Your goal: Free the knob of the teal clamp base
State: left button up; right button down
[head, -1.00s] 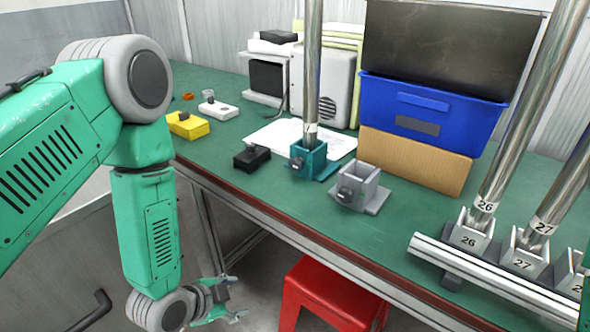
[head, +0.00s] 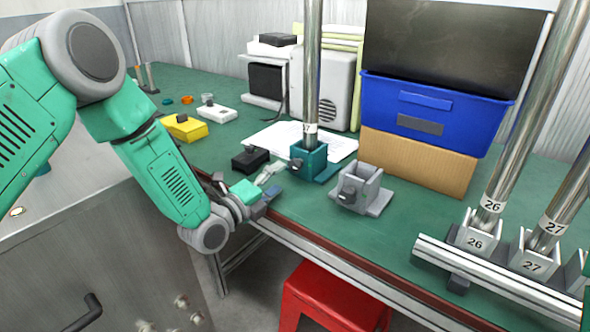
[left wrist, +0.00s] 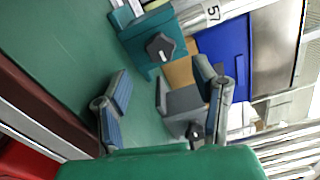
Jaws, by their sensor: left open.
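The teal clamp base (head: 319,158) stands on the green table, with a metal pole (head: 312,70) upright in it. Its dark knob (head: 296,163) is on the side facing front left. In the left wrist view the teal base (left wrist: 138,30) and its star-shaped knob (left wrist: 160,46) show at the top, beyond the fingers. My left gripper (head: 270,183) is open and empty by the table's front edge, to the left of and nearer than the knob, apart from it. The open fingers also frame the left wrist view (left wrist: 163,72). My right gripper is not in view.
A grey clamp base (head: 372,194) stands empty just right of the teal one. A black box (head: 250,159) is on the left, close to the gripper. A paper sheet (head: 270,137) lies behind. Numbered poles stand in a rack (head: 500,275) at right. A red stool (head: 330,300) is below.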

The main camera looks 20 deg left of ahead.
aim_at(293, 168)
pick_arm(q)
jog(key=b+x, duration=0.1)
jog(key=x, duration=0.6)
jog(key=shift+w, duration=0.25)
jog(key=shift+f, duration=0.1)
jog(key=c, duration=1.2)
